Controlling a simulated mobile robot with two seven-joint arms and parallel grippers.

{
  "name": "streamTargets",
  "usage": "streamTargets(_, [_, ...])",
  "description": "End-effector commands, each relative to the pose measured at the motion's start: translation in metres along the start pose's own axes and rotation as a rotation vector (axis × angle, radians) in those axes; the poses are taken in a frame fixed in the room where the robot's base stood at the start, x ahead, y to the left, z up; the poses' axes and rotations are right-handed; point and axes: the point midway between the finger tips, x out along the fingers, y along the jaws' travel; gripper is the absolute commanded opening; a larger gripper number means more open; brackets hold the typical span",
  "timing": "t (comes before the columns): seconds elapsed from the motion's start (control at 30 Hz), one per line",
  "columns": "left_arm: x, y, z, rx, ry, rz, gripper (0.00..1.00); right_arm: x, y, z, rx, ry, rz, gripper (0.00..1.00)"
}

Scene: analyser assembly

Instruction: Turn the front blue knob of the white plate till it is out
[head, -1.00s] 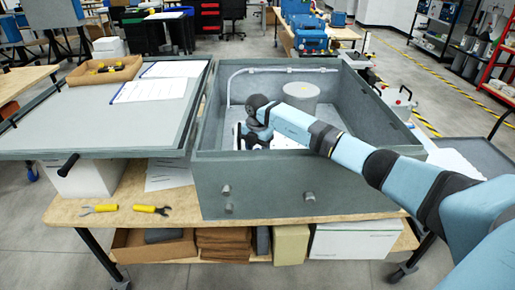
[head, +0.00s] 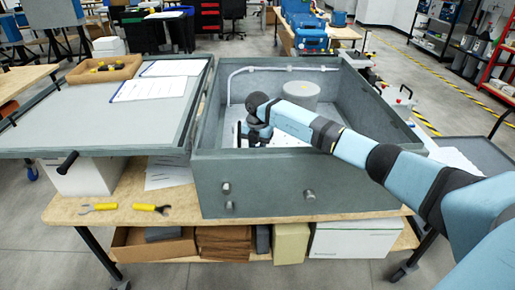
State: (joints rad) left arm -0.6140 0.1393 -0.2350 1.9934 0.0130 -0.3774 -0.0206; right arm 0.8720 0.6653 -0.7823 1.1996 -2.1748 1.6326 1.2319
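The white plate (head: 292,140) lies on the floor of the open grey box (head: 260,178), and only part of it shows past my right arm and the box's front wall. My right arm reaches in from the right over the box wall. My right gripper (head: 254,142) points down into the box at the left part of the plate. Its fingertips are small and dark, partly behind the front wall, so I cannot tell if they are open or touching a knob. No blue knob can be made out. My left gripper is not in view.
A grey cylinder (head: 302,94) and a pale pipe (head: 235,84) are inside the box behind my arm. The opened lid (head: 60,125) at the left carries papers and a cardboard tray (head: 82,74). Yellow-handled pliers (head: 152,208) lie on the wooden bench (head: 110,215).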

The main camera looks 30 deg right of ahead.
Motion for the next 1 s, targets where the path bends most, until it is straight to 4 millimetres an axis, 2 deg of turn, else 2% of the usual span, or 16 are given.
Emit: streamTargets(1.0, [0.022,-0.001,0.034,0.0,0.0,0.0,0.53,0.001,-0.001,0.001,-0.95,-0.002,-0.001,0.03])
